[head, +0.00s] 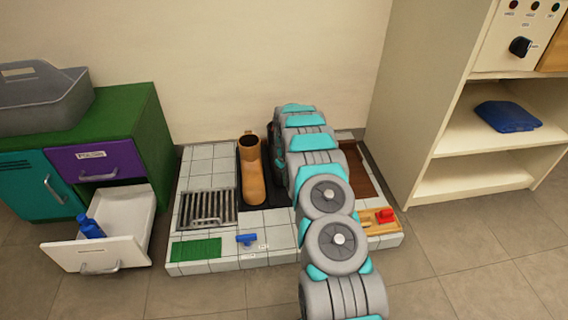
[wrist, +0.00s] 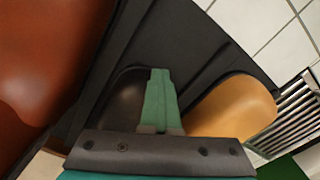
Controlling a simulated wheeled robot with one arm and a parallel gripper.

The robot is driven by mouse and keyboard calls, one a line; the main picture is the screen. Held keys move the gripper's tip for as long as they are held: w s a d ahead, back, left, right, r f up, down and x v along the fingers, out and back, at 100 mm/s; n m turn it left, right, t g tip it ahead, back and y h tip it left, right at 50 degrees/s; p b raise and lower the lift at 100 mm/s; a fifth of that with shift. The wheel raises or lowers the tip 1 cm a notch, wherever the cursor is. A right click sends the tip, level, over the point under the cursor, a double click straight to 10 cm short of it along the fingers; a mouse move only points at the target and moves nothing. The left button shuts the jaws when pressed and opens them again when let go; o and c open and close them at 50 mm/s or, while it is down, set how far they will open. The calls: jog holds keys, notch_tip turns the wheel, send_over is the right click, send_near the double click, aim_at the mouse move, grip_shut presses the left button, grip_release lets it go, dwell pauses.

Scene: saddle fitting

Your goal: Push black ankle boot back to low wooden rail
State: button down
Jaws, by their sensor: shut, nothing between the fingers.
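The black ankle boot shows in the wrist view as a dark rounded toe (wrist: 118,92) just left of my fingers; the rest of it is out of view or hard to tell from the dark tray. In the head view my arm covers most of that spot. My gripper (wrist: 160,75) has its green fingers shut and empty, between the black toe and a tan boot (wrist: 235,105). Whether the fingers touch the black boot I cannot tell. In the head view the tan boot (head: 251,172) stands upright on the black tray (head: 280,216). I cannot make out the low wooden rail.
A glossy red-brown surface (wrist: 40,60) fills the wrist view's left side. A floor grate (head: 207,208) lies left of the tan boot. A blue item (head: 246,239) and a green mat (head: 196,248) lie in front. An open drawer (head: 115,235) and shelf unit (head: 475,182) flank the platform.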

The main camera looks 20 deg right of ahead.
jog(key=shift+w+d, duration=0.2)
jog(key=shift+w, duration=0.45)
jog(key=shift+w+d, duration=0.15)
jog(key=shift+w, duration=0.5)
jog(key=shift+s+a+r, duration=0.15)
jog(key=shift+s+r, duration=0.3)
jog(key=shift+s, duration=0.05)
jog(key=shift+s+a+r+p, duration=0.2)
jog(key=shift+s+p, duration=0.1)
jog(key=shift+s, duration=0.35)
jog(key=shift+s+a+r, duration=0.2)
jog(key=shift+s+r, duration=0.3)
jog(key=shift+s, duration=0.3)
notch_tip(320, 180, up, 10)
jog(key=s+p, duration=0.2)
jog(key=shift+a, duration=0.3)
